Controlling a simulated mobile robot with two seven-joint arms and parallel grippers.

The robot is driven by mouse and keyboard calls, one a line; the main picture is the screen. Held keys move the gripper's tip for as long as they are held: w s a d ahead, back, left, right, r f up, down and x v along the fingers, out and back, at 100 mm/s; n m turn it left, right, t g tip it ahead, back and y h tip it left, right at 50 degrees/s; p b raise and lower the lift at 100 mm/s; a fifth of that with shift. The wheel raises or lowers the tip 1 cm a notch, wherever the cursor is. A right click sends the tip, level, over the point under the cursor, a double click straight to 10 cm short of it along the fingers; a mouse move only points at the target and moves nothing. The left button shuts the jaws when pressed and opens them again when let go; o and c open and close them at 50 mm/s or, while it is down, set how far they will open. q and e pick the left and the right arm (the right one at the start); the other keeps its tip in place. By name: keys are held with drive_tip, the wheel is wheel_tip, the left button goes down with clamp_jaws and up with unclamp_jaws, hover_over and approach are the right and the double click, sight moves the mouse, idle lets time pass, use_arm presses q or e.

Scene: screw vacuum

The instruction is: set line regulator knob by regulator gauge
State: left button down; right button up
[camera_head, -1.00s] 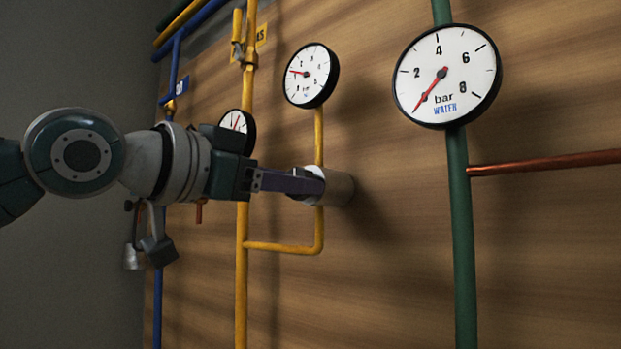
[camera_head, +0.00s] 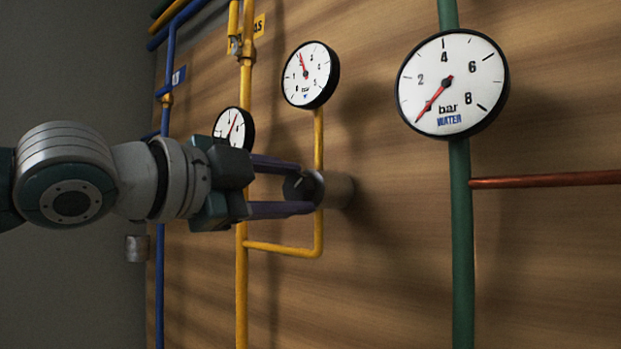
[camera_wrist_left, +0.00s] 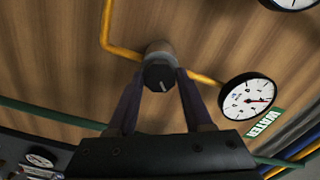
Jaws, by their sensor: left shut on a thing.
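The regulator knob (camera_head: 298,188) is a round body with a dark hexagonal face on the yellow pipe. My left gripper (camera_head: 303,187) has its two purple fingers closed on opposite sides of it, one above and one below in the head view. The wrist view shows the dark knob face (camera_wrist_left: 158,76) with a pale mark between the fingertips. The regulator gauge (camera_head: 310,75) sits above the knob on the same yellow pipe. Its red needle points up and slightly left, close to the 2. My right gripper is not in view.
A large water gauge (camera_head: 452,84) stands on a green pipe (camera_head: 461,240) at the right. A smaller gauge (camera_head: 233,128) is partly hidden behind my left wrist. A copper pipe (camera_head: 545,180) runs right. The wooden panel (camera_head: 390,280) below the knob is bare.

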use_arm(q)
drive_tip(key=shift+m, duration=0.6)
drive_tip(key=shift+c, duration=1.5)
unclamp_jaws()
drive_tip(key=shift+s+a+f, duration=0.1)
drive_tip(key=shift+s+a, duration=0.1)
drive_tip(key=shift+s, duration=0.1)
drive_tip(key=b+v, duration=0.4)
drive_tip(key=v, duration=0.5)
drive_tip(key=shift+b, duration=0.3)
